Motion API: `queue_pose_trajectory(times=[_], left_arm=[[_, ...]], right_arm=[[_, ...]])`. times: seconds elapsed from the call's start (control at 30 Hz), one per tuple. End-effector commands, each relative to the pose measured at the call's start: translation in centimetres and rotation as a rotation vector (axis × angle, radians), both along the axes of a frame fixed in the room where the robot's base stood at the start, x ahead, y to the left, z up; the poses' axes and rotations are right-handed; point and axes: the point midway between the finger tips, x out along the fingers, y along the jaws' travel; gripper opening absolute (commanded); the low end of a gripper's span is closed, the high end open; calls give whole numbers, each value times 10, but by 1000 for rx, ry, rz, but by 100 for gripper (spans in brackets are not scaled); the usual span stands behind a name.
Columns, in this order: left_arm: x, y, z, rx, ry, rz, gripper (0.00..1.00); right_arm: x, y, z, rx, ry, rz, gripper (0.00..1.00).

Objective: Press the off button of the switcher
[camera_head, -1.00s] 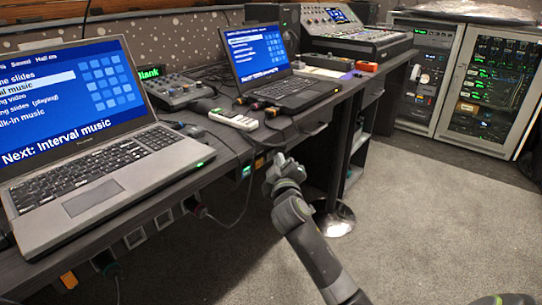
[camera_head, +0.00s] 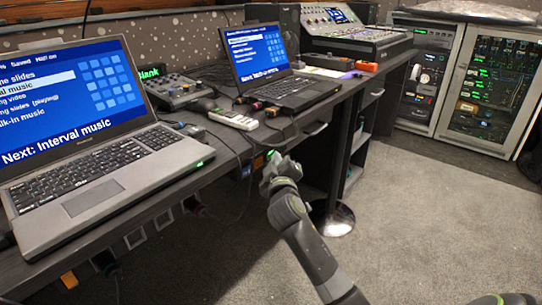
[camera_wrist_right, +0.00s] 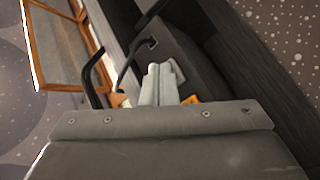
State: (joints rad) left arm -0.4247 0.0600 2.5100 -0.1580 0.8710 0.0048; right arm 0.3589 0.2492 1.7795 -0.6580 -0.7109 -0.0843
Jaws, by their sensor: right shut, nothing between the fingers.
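My right gripper (camera_head: 272,158) is shut and empty, raised at the front edge of the desk with its tip close to the desk's underside. In the right wrist view, its two pale fingers (camera_wrist_right: 160,84) are together in front of a dark box-like surface (camera_wrist_right: 180,52). A small green spot shows at the fingertips in the head view; I cannot tell whether the fingers touch anything. A small console with buttons (camera_head: 178,91) stands behind the near laptop and may be the switcher, but I cannot tell for sure. No off button can be made out. My left gripper is out of view.
A large laptop (camera_head: 85,185) and a smaller one (camera_head: 285,95) stand on the dark desk. A white remote-like device (camera_head: 233,119) lies between them. Cables and sockets hang under the desk edge. A mixing desk (camera_head: 350,38) stands farther back. The carpet (camera_head: 430,220) at right is clear.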

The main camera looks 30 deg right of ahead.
Motion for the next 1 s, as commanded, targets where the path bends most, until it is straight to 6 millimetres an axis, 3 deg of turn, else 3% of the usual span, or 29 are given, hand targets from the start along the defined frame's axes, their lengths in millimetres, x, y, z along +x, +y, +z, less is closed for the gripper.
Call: queue_pose_trajectory(times=[1.0], left_arm=[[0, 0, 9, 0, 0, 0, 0]], right_arm=[[-13, -5, 0, 0, 0, 0, 0]])
